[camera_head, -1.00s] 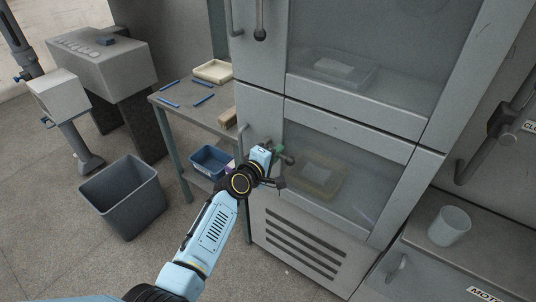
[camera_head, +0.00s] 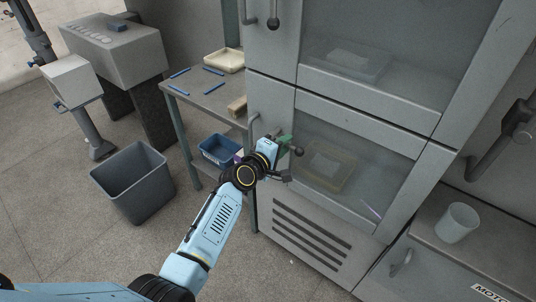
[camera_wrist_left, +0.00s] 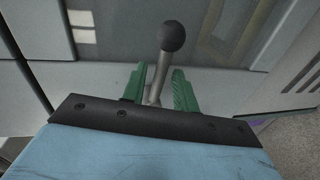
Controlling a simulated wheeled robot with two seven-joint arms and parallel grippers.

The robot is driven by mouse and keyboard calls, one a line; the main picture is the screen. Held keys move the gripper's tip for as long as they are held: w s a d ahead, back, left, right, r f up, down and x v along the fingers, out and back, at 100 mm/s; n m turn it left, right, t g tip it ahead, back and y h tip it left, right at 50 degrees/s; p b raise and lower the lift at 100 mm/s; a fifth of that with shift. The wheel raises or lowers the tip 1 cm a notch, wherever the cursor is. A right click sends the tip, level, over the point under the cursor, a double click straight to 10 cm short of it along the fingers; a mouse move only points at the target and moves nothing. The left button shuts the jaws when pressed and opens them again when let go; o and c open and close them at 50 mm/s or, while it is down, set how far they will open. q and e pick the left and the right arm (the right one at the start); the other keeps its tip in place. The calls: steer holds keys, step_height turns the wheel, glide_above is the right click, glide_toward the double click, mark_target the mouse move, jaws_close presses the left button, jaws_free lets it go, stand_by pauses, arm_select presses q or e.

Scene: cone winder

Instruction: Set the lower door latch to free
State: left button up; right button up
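The lower door latch is a short lever with a dark ball knob (camera_head: 299,152) at the left edge of the lower cabinet door (camera_head: 357,120). In the left wrist view its ball (camera_wrist_left: 172,36) and pale stem stand between my green fingers. My left gripper (camera_head: 286,143) is at the latch, with one finger on each side of the stem. The fingers (camera_wrist_left: 158,88) look open, with a gap visible beside the stem. The latch's base is hidden behind the gripper. My right gripper is out of view.
An upper latch with a ball knob (camera_head: 273,23) hangs above. A side table (camera_head: 212,96) with a tray, blue bars and a blue bin (camera_head: 217,150) stands left of the cabinet. A grey bin (camera_head: 135,185) is on the floor. A white cup (camera_head: 457,222) stands at right.

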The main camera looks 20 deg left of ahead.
arm_select(q)
steer(key=p+v, duration=0.2)
steer(key=v, duration=1)
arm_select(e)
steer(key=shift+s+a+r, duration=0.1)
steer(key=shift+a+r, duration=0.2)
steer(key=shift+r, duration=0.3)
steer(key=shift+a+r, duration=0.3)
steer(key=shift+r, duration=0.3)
arm_select(q)
steer(key=shift+r, duration=0.1)
